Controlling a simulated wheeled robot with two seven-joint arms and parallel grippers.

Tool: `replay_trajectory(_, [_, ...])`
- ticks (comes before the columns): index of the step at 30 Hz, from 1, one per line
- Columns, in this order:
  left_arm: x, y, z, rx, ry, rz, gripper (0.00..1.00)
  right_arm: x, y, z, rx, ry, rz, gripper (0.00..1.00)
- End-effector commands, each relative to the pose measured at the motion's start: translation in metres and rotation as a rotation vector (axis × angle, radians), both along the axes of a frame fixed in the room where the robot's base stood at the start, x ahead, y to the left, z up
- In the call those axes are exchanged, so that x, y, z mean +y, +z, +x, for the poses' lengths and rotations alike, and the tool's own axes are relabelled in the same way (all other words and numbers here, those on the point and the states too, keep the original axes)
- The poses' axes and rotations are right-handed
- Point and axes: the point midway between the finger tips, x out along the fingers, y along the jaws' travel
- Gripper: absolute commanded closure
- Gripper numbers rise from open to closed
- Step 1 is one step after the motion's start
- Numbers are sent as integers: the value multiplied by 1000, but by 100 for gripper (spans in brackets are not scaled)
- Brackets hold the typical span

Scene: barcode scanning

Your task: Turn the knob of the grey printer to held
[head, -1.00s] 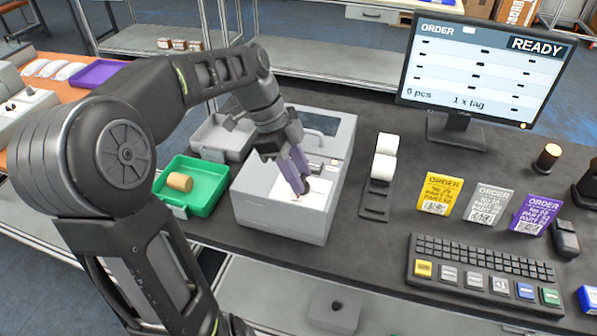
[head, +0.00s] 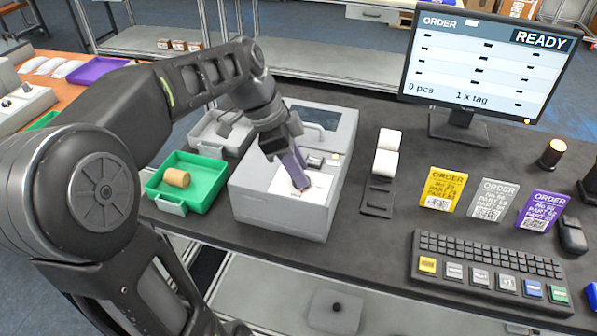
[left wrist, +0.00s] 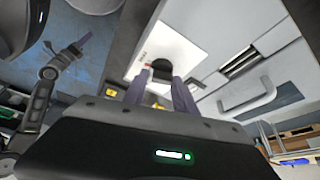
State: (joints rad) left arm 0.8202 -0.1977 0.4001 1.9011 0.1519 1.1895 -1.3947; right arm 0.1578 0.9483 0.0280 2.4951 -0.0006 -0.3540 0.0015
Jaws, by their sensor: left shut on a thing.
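The grey printer (head: 265,205) stands on the dark bench with a white panel (head: 318,188) on its top. My left gripper (head: 302,184) reaches down onto this panel, and its purple fingers are shut on the knob. In the left wrist view the dark knob (left wrist: 174,72) shows between the fingertips, on the white panel with a small red mark beside it. The knob's exact setting is too small to read. My right gripper (left wrist: 72,48) shows small at the left of the left wrist view; its jaws are unclear.
A green tray (head: 205,178) with a tan cylinder (head: 176,177) stands left of the printer. To the right are a label roll (head: 386,163), yellow, grey and purple order cards (head: 492,200), a keyboard (head: 488,262) and a monitor (head: 480,65) reading READY.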

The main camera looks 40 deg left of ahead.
Motion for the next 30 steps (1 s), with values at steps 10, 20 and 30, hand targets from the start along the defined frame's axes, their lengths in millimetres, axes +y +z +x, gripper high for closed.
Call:
replay_trajectory(10, [-2, -2, -1, -6, 325, 2, 100, 0, -28, 1, -3, 0, 1, 100])
replay_trajectory(20, [-4, -1, -2, -6, 636, 3, 100, 0, -44, 1, -4, -1, 0, 100])
replay_trajectory(30, [-5, -1, -2, -5, 954, 4, 100, 0, -54, 2, -5, -1, 0, 100])
